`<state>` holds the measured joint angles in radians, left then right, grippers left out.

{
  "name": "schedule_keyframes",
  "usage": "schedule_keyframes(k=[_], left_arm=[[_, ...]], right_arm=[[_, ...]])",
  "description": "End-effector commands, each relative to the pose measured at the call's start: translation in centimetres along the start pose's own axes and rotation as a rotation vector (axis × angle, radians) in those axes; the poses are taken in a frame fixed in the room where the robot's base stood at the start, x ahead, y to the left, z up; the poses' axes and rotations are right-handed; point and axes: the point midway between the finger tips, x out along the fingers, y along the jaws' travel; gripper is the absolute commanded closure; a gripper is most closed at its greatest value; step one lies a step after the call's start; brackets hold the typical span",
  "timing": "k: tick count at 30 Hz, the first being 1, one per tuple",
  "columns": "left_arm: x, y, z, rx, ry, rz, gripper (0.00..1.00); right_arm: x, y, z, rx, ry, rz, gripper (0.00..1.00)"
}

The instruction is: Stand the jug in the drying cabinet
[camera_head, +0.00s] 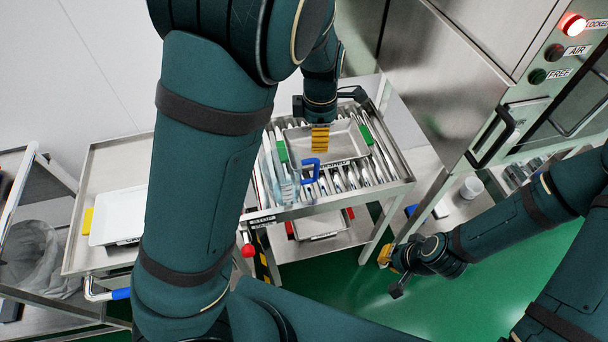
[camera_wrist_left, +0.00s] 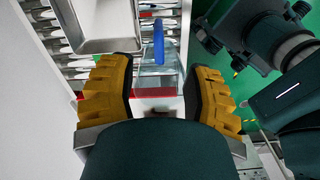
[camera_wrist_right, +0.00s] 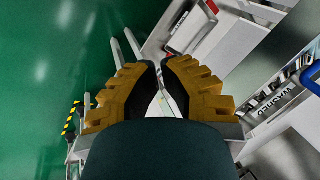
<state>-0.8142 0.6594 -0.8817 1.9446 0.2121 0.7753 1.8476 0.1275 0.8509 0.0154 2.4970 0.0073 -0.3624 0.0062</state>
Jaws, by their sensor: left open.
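The jug (camera_head: 287,188) is clear with a blue handle (camera_head: 311,171). It is at the front left of the rack trolley, and its see-through body is hard to make out. In the left wrist view the jug (camera_wrist_left: 157,76) is ahead of the fingertips, its handle pointing up the picture. My left gripper (camera_head: 320,138) is open and empty, above the trolley and behind the handle. My right gripper (camera_wrist_right: 160,66) has its fingertips together with nothing seen between them, low beside the trolley. A steel cabinet (camera_head: 440,75) stands at the right; I cannot tell whether it is the drying cabinet.
A second trolley (camera_head: 100,165) with a white tray (camera_head: 118,215) stands left. A red lamp (camera_head: 574,26) labelled LOCKED glows on the cabinet. Green floor (camera_head: 400,305) is clear in front.

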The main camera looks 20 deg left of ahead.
Motion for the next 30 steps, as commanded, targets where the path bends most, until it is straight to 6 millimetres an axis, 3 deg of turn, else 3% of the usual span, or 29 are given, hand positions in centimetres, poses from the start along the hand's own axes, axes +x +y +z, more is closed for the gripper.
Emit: schedule_keyframes(k=[12, 23, 30], left_arm=[[7.0, 0.0, -0.1, -0.01, 0.004, -0.002, 0.5], [9.4, 0.1, 0.0, -0.009, 0.002, 0.0, 0.5], [12.8, 0.2, -0.1, -0.009, 0.004, -0.002, 0.5]], right_arm=[[2.0, 0.7, 0.9, -0.006, -0.017, -0.002, 1.0], [2.6, 0.9, 1.2, -0.008, -0.024, -0.003, 1.0], [3.9, 1.4, 1.5, -0.01, -0.03, -0.003, 1.0]])
